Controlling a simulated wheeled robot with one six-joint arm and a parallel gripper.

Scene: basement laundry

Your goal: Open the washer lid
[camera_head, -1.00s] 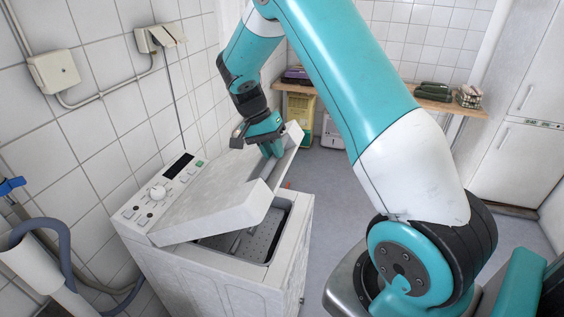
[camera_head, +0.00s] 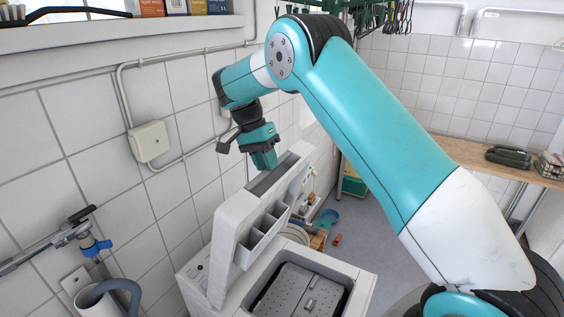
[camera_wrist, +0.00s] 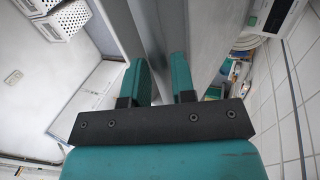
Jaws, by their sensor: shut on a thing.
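The washer lid (camera_head: 235,235) stands raised, close to upright, at the back of the white washer (camera_head: 225,296). Its inner side, with small compartments (camera_head: 262,234), faces right. The open top shows a grey perforated panel (camera_head: 298,293) inside. My gripper (camera_head: 264,162) is at the lid's upper far edge, shut on it. In the wrist view, the two teal fingers (camera_wrist: 162,80) stand on either side of the grey lid edge (camera_wrist: 150,30). The exact contact between fingertips and lid is partly hidden.
A tiled wall with a pipe and a junction box (camera_head: 149,141) runs close behind the lid. A tap (camera_head: 92,244) and grey hose (camera_head: 122,287) are at the left. A wooden shelf (camera_head: 470,158) is at the right. Small items lie on the floor beyond the washer.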

